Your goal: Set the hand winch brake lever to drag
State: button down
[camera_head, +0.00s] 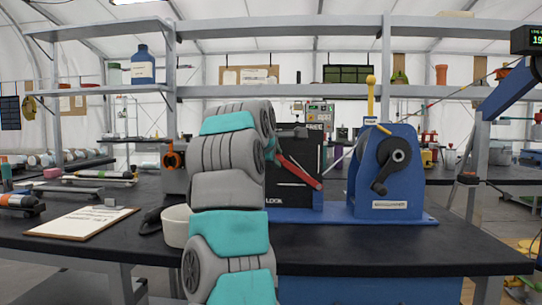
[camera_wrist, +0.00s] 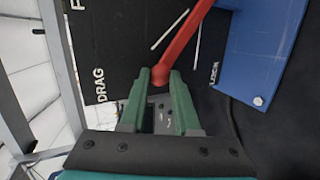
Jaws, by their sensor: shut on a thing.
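The hand winch (camera_head: 388,170) is blue with a black crank and stands on the bench. Its black brake panel (camera_head: 300,160) reads FREE at the upper right and LOCK at the lower left. DRAG shows on the panel in the wrist view (camera_wrist: 105,60). The red brake lever (camera_head: 298,170) slants up and left from its pivot. In the wrist view the lever (camera_wrist: 185,45) ends between DRAG and LOCK, between two white marks. My gripper (camera_head: 276,153) is shut on the lever's end; its green fingertips (camera_wrist: 160,78) flank the knob. My arm hides the panel's left part in the head view.
A clipboard (camera_head: 83,221) and a white cup (camera_head: 176,226) are on the black bench (camera_head: 350,243) at the left. A yellow-handled part (camera_head: 371,95) stands on the winch top. Shelves (camera_head: 290,91) run behind. The bench front right is clear.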

jog(key=shift+d+r+m+y+p, duration=0.5)
jog(key=shift+d+r+m, duration=0.2)
jog(key=shift+d+r, duration=0.25)
jog(key=c, duration=0.9)
grip_release()
jog(key=shift+a, duration=0.1)
jog(key=b+v, duration=0.1)
jog(key=v, duration=0.6)
jog(key=shift+s+r, duration=0.15)
jog(key=shift+s, duration=0.2)
